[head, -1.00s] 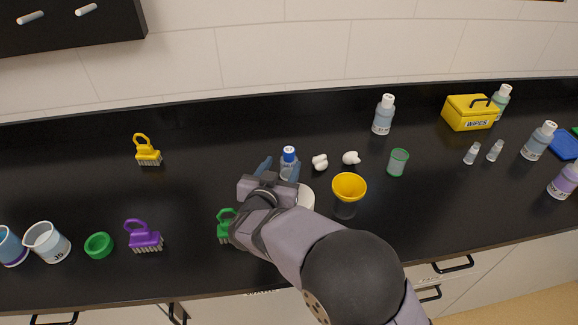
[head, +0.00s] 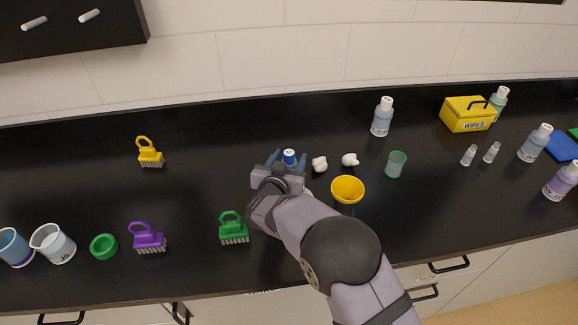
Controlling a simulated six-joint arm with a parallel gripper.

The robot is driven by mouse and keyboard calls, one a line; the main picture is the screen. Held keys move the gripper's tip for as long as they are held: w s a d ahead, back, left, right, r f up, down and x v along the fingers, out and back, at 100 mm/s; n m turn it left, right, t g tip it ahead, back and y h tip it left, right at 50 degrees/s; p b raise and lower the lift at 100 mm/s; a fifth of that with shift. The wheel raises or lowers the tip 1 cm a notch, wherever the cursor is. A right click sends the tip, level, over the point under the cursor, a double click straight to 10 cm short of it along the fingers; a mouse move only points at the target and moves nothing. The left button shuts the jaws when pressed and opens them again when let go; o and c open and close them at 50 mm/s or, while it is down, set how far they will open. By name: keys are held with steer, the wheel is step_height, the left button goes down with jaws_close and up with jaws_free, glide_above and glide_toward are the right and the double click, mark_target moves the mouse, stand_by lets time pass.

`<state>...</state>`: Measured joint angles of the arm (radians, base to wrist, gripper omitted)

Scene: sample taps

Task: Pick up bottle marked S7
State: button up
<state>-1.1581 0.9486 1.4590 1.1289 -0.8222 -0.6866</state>
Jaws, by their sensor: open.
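My gripper (head: 288,163) is open, with one finger on each side of the bottle. I cannot tell whether the fingers touch it. Other bottles stand farther right: a white-capped one at the back (head: 382,117), one by the wipes box (head: 498,102), a blue-grey one (head: 535,142) and a purple one (head: 562,182). Their markings are too small to read.
Two white lumps (head: 319,164) (head: 350,160), a yellow funnel (head: 347,190) and a green cup (head: 395,165) stand right of the gripper. A yellow wipes box (head: 467,115) stands at the back right. The counter behind the gripper is clear.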

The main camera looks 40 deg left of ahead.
steer(key=c, duration=0.9)
steer(key=shift+r, duration=0.65)
jaws_close()
step_height(320, 180, up, 9)
steer(key=shift+f+b, duration=0.15)
steer(key=shift+b, duration=0.35)
